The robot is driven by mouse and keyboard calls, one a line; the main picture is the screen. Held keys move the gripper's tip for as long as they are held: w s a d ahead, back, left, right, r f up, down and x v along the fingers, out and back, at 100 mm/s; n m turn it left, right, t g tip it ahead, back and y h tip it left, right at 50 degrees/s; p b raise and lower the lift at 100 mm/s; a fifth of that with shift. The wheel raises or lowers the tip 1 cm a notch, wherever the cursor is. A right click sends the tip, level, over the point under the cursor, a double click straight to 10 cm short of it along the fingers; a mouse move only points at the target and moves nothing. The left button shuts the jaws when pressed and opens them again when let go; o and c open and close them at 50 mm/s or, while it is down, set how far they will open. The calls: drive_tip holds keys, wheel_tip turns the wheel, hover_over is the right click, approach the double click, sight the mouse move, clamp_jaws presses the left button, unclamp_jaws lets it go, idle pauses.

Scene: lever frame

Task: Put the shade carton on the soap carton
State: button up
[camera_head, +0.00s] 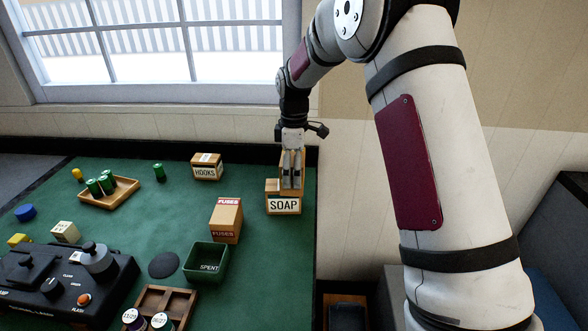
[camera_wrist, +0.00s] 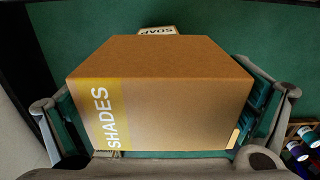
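The shade carton (camera_wrist: 160,95), a brown box with a yellow band reading SHADES, fills the middle of the wrist view between my two fingers. The fingers lie along its left and right sides, and my gripper (camera_head: 291,184) appears shut on it. In the head view the fingers hide much of it. The soap carton (camera_head: 285,206) stands at the right edge of the green table, directly below. In the wrist view only a strip of the soap carton (camera_wrist: 157,30) shows past the shade carton. I cannot tell whether the two cartons touch.
A hooks carton (camera_head: 206,172) and a fuses carton (camera_head: 226,220) stand to the left. A green SPENT bin (camera_head: 206,262), a wooden tray with green cylinders (camera_head: 110,192) and a black control box (camera_head: 62,285) are also on the table. The wall is close behind.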

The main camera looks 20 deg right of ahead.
drive_tip(key=shift+r, duration=0.1)
wheel_tip(320, 180, up, 12)
drive_tip(key=shift+r+b, duration=0.1)
drive_tip(key=shift+b, duration=0.9)
drive_tip(key=s+r+m+t, duration=0.1)
drive_tip(key=s+r+m, duration=0.15)
drive_tip(key=s, duration=0.35)
drive_tip(key=s+a+r+m+t, duration=0.1)
drive_tip(key=s+r+m, duration=0.15)
drive_tip(key=s, duration=0.35)
drive_tip(key=s+r+m+t, duration=0.1)
drive_tip(key=s+r+m, duration=0.15)
drive_tip(key=s, duration=0.35)
drive_tip(key=s+f+m+t, duration=0.1)
drive_tip(key=s+f+m, duration=0.1)
drive_tip(key=s, duration=0.6)
drive_tip(key=s+f+m+t, duration=0.1)
drive_tip(key=s+m, duration=0.3)
drive_tip(key=s, duration=0.5)
drive_tip(key=shift+a+f, duration=0.25)
drive_tip(key=shift+f, duration=0.4)
